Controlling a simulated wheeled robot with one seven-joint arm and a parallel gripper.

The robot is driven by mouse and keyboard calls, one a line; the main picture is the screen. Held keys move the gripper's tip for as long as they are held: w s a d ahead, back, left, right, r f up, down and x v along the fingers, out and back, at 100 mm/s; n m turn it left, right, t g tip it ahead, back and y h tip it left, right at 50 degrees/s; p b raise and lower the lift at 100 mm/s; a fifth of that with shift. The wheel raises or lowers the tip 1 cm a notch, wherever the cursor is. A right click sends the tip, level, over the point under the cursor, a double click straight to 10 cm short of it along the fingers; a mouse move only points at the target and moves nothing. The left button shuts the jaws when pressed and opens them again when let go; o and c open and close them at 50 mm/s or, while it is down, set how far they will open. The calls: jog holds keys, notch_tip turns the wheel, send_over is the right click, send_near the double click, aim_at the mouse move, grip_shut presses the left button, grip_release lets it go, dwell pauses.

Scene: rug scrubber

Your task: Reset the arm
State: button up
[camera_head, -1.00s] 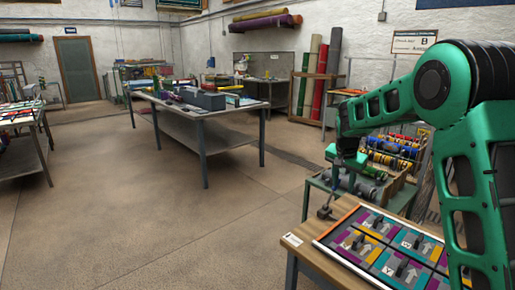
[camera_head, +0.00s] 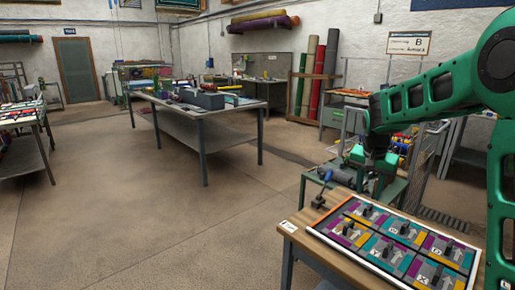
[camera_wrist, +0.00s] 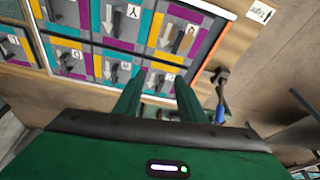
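My green arm reaches in from the right in the head view. My gripper (camera_head: 376,184) points down above the far edge of the wooden table (camera_head: 292,224). In the wrist view its two green fingers (camera_wrist: 158,92) stand apart with nothing held between them. A patterned board (camera_head: 318,231) with lettered panels, arrows and dark handles lies on the table. The board also fills the upper left of the wrist view (camera_wrist: 150,48).
A green-grey cart (camera_head: 312,180) stands just behind the table, partly hidden by my arm. A long workbench (camera_head: 190,107) with assorted items stands mid-room. Rolled rugs (camera_head: 328,70) lean at the back wall. The floor (camera_head: 150,220) to the left is clear.

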jog(key=s+d+r, duration=0.2)
jog(key=s+d, duration=0.3)
jog(key=s, duration=0.6)
jog(key=s+f+n+g+y, duration=0.1)
jog(key=s+f, duration=0.1)
jog(key=s, duration=1.3)
jog(key=s+f+g+y, duration=0.1)
jog(key=s+f+g, duration=0.1)
jog(key=s, duration=1.4)
jog(key=shift+s+a+n, duration=0.2)
jog(key=shift+a+n, duration=0.05)
jog(key=shift+n, duration=0.15)
jog(key=shift+w+f, duration=0.1)
jog(key=shift+w+f, duration=0.2)
jog(key=shift+w, duration=0.3)
